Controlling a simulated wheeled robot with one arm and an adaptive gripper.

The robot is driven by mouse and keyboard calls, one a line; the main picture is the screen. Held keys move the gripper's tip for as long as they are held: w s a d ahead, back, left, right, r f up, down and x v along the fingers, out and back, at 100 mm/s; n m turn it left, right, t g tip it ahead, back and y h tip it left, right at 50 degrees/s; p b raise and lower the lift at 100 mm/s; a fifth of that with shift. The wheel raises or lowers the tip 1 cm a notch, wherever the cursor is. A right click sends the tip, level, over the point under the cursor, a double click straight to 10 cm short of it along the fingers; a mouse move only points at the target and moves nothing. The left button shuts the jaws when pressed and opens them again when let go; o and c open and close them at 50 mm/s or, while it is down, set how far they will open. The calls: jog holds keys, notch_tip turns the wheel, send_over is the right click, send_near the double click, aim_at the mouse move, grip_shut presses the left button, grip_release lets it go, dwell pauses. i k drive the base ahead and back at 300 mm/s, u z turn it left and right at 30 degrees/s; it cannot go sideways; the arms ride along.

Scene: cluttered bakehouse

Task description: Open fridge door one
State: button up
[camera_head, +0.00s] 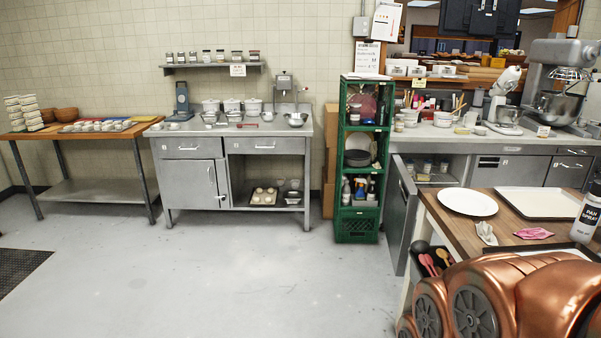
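A grey door panel (400,212) stands swung out from the steel under-counter unit at the right, beside the green crate stack. Behind it an open compartment (432,170) shows containers inside. Farther right on the same unit, a grey front (502,167) and a steel door (568,171) are shut. I cannot read which one is door one. The worktable in front hides the lower part of the unit. Copper-coloured links of my arm fill the bottom right. My gripper is not in view.
A wooden worktable (465,225) with a white plate (467,202), trays and a spray can (586,213) stands at the right, close to the door panel. Green crates (357,226) stand left of the panel.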

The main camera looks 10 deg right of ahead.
aim_at(402, 199)
jog(key=i, duration=2.9)
jog(key=u, duration=0.3)
